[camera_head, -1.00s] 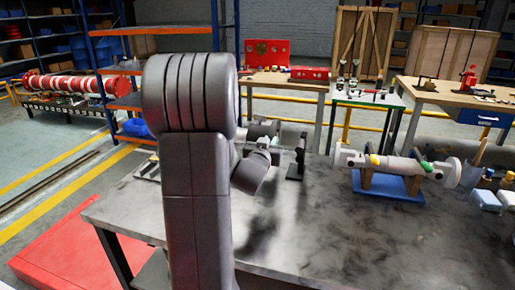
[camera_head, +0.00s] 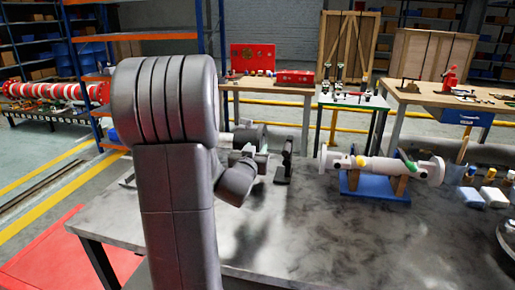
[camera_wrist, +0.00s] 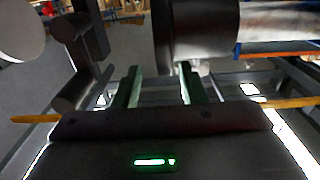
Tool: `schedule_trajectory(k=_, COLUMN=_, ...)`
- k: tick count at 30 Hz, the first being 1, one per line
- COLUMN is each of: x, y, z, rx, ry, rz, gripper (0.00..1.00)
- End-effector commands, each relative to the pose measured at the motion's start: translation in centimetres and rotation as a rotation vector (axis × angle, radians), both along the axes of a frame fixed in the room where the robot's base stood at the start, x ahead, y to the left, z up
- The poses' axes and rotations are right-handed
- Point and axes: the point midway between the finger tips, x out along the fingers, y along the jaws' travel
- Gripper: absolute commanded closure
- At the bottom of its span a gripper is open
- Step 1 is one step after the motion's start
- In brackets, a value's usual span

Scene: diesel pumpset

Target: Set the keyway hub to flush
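My gripper (camera_wrist: 160,85) shows in the wrist view with two dark green fingers apart and nothing visible between them. Just beyond the right finger is a large grey cylinder (camera_wrist: 205,28), with a paler shaft-like piece to its right. I cannot tell whether the finger touches it, or whether this is the keyway hub. In the head view my arm hides part of a grey machine (camera_head: 251,135) on the bench, with a dark upright plate (camera_head: 285,160) beside it. My gripper's fingers are not clear there. No keyway or flush face can be made out.
The grey workbench (camera_head: 330,235) has clear room at its front middle. A pale shaft assembly (camera_head: 385,168) rests on a blue stand (camera_head: 375,188) to the right. Small boxes (camera_head: 483,197) stand farther right. A round object (camera_head: 508,238) is cut off at the right edge.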

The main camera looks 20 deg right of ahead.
Motion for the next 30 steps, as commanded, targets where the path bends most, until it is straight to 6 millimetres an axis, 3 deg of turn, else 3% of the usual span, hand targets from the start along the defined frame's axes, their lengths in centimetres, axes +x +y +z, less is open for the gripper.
schedule_trajectory(k=9, x=-5.8, y=4.0, z=0.0, rx=0.0, ry=-0.001, rz=0.001, gripper=0.62)
schedule_trajectory(k=15, x=-8.3, y=5.6, z=0.0, rx=0.0, ry=0.0, rz=0.001, gripper=0.62)
schedule_trajectory(k=21, x=-9.4, y=6.2, z=0.0, rx=0.0, ry=0.0, rz=-0.002, gripper=0.62)
schedule_trajectory(k=30, x=-9.4, y=6.2, z=0.0, rx=0.0, ry=0.0, rz=-0.002, gripper=0.62)
